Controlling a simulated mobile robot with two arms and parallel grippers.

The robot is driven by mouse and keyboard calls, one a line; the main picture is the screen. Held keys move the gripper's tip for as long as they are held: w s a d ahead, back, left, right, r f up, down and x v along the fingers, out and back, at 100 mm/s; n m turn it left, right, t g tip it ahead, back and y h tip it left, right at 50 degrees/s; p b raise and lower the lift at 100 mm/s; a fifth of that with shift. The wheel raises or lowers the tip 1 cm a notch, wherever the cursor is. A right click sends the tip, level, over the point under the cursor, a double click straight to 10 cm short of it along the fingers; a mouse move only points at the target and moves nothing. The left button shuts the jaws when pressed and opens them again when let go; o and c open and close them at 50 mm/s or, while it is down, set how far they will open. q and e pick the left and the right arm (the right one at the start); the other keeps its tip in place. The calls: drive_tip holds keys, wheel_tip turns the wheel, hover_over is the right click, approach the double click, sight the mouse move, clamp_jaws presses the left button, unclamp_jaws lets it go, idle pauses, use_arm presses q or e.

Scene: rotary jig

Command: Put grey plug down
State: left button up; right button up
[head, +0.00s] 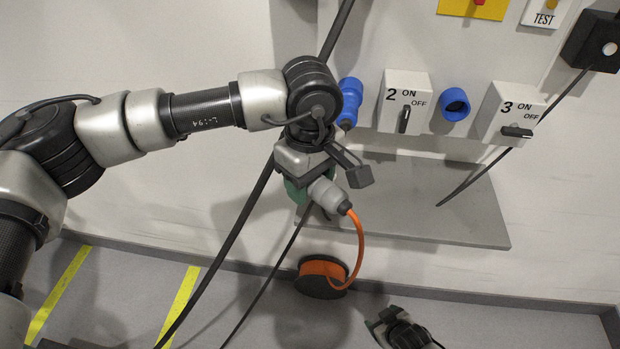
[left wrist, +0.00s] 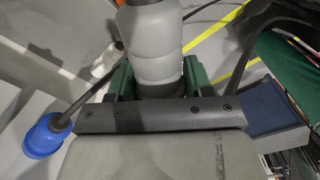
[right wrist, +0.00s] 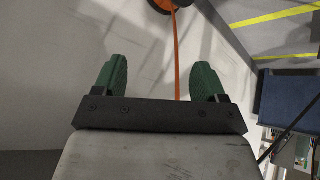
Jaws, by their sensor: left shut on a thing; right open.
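The grey plug (head: 328,194) hangs from my left gripper (head: 308,180), in front of the wall at the left end of the grey shelf. An orange cable (head: 360,240) runs from the plug down to an orange reel (head: 322,268). In the left wrist view, the grey plug (left wrist: 152,45) sits between the green fingers of my left gripper (left wrist: 155,78), which is shut on it. My right gripper (right wrist: 160,80) is open and empty in its wrist view. The orange cable (right wrist: 176,60) shows beyond its fingers.
The grey shelf (head: 430,205) juts from the wall and looks bare. Above it are switch boxes 2 (head: 405,95) and 3 (head: 512,112), a blue socket (head: 455,103) and another blue fitting (head: 350,95) partly behind my left arm. Dark cables cross the wall. Yellow stripes (head: 60,290) mark the floor.

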drive_tip(key=s+f+m+g, duration=0.1)
drive_tip(key=s+f+g, duration=0.1)
drive_tip(key=s+f, duration=0.3)
drive_tip(key=s+d+f+g+h, duration=0.1)
drive_tip(key=s+f, duration=0.4)
drive_tip(key=s, duration=0.9)
drive_tip(key=s+f+m+g, duration=0.1)
drive_tip(key=s+f+g, duration=0.2)
drive_tip(key=s+f, duration=0.3)
drive_tip(key=s, duration=0.4)
drive_tip(key=shift+s+d+m, duration=0.15)
drive_tip(key=shift+d+m, duration=0.1)
drive_tip(key=shift+m, duration=0.05)
